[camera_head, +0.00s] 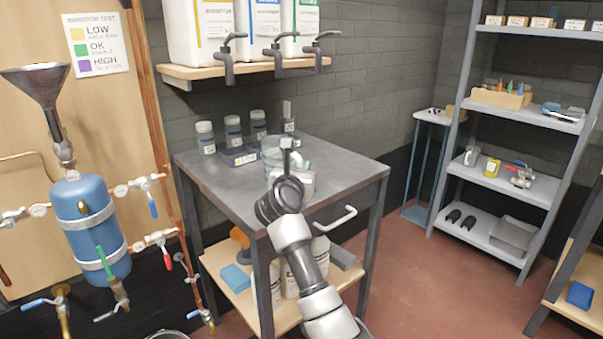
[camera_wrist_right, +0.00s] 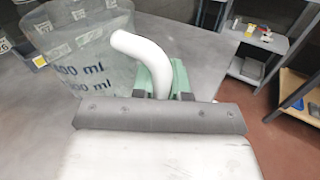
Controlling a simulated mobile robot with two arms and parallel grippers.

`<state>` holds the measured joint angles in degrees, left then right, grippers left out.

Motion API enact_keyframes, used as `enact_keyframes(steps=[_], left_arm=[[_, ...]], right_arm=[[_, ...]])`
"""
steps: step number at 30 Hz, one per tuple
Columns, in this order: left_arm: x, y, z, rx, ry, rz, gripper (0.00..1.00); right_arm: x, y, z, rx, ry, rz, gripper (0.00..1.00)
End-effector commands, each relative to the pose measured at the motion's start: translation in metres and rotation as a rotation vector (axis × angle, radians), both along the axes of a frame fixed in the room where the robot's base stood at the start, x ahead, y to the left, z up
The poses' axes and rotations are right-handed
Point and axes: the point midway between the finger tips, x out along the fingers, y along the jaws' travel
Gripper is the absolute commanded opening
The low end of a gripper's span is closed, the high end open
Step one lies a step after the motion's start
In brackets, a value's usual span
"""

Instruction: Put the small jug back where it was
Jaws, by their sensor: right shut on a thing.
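The jug (camera_wrist_right: 85,50) is clear, with dark "ml" marks on its wall, and stands beside my right gripper in the wrist view. In the head view a clear jug (camera_head: 272,146) shows at the table, partly hidden by my right gripper (camera_head: 290,172). In the wrist view my right gripper (camera_wrist_right: 163,82) has green finger pads shut on a white curved handle (camera_wrist_right: 138,50). The handle's join to the jug is not clear, and I cannot tell whether the jug's base touches the tabletop. My left gripper is out of view.
The grey table (camera_head: 215,178) has several lidded jars (camera_head: 233,130) at its back left. A shelf (camera_head: 250,72) with taps (camera_head: 275,52) hangs above. A blue tank (camera_head: 90,225) stands left; a rack (camera_head: 500,185) stands right.

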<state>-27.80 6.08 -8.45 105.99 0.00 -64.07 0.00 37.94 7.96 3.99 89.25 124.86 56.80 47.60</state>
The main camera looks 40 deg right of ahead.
Motion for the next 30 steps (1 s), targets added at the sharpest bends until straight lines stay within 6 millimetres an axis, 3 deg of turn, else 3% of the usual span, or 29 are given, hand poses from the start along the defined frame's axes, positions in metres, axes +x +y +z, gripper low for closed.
enact_keyframes(steps=[13,14,18,30], left_arm=[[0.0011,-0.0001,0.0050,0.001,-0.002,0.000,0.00],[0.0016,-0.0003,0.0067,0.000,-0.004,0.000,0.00],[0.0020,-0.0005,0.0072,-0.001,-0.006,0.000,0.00],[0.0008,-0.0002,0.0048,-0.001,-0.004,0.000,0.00]], right_arm=[[-0.0003,0.0000,-0.0039,0.000,-0.001,0.000,0.00],[-0.0003,-0.0001,-0.0039,0.000,0.000,-0.001,0.18],[-0.0003,-0.0001,-0.0037,0.000,0.000,-0.001,0.39],[-0.0012,0.0019,0.0003,0.001,-0.001,0.001,0.40]])
